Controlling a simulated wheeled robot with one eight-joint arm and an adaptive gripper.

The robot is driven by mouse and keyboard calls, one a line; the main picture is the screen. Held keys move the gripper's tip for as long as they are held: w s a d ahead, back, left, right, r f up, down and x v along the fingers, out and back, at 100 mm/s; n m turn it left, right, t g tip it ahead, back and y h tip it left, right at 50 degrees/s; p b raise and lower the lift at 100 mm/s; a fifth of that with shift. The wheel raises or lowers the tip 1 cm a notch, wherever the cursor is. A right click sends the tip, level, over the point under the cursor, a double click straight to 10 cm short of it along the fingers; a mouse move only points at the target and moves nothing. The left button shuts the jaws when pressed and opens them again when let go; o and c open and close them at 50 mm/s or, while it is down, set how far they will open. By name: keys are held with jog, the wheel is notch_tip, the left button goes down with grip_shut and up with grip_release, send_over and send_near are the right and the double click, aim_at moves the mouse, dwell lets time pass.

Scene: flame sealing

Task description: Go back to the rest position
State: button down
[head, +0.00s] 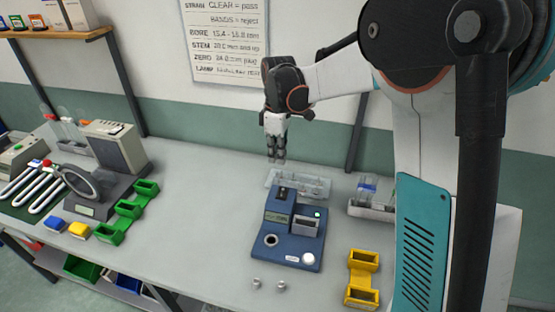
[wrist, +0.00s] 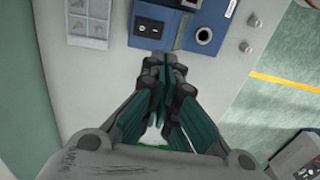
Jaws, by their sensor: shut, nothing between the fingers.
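My gripper (head: 277,158) points down in the head view, raised above the back part of the workbench (head: 200,235), just behind the clear tray. It is shut and empty. The device also shows at the top of the wrist view (wrist: 155,22).
The clear tray (head: 297,185) lies behind the blue device. Yellow bins (head: 362,275) stand at right, green bins (head: 127,210) at left. Two small metal pieces (head: 256,283) lie near the front edge. A shelf (head: 60,36) is above.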

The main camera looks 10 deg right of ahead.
dwell(0.4)
jog(key=s+d+r+m+t+b, duration=0.1)
jog(key=s+r+m+t+b, duration=0.15)
jog(key=s, duration=0.45)
jog(key=s+d+r+m+t+b, duration=0.1)
jog(key=s+d+r+m+b, duration=0.2)
jog(key=s, duration=0.4)
jog(key=s+f+m+t+b, duration=0.4)
jog(key=s+f+m, duration=0.2)
jog(key=s, duration=0.6)
jog(key=shift+s+f+m, duration=0.3)
jog(key=shift+f+m, duration=0.05)
jog(key=shift+f, duration=0.4)
